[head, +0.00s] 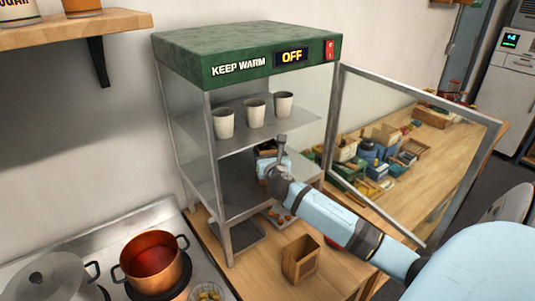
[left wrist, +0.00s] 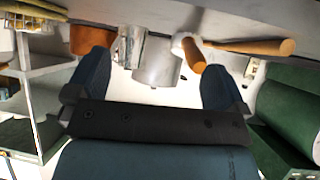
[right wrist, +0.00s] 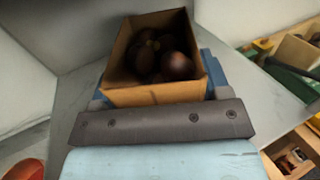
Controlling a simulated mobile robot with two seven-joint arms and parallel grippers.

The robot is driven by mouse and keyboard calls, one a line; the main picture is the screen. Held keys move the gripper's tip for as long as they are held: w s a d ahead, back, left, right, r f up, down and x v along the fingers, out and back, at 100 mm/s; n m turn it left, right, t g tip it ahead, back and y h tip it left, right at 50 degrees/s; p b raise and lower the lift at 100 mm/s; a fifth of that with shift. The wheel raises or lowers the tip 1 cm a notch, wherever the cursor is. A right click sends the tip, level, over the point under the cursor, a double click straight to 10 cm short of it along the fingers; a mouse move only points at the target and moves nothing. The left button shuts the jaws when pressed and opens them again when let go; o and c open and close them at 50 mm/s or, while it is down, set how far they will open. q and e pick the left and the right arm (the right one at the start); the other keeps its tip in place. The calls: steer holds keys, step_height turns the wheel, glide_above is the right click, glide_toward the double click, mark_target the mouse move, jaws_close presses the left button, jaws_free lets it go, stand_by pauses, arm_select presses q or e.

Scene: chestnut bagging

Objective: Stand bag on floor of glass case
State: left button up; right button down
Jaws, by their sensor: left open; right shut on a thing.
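The glass case (head: 245,50) has a green top reading KEEP WARM and OFF. Its glass door (head: 400,150) hangs open to the right. My right gripper (head: 270,167) reaches through the front, below the middle shelf. It is shut on the bag (right wrist: 150,95), a brown open-topped bag with dark chestnuts (right wrist: 172,65) inside. The bag looks upright over the grey case floor (head: 238,190). Whether its base touches the floor is hidden. My left gripper (left wrist: 155,85) is open and empty in the left wrist view, away from the case.
Three pale cups (head: 255,109) stand on the middle shelf (head: 240,137), above my right gripper. A brown open box (head: 300,258) stands on the counter before the case. A copper pot (head: 152,263) is on the stove at left. Crates and boxes (head: 375,155) lie behind the door.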

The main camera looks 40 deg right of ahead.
steer(key=shift+c, duration=0.5)
jaws_free()
steer(key=shift+r, duration=0.1)
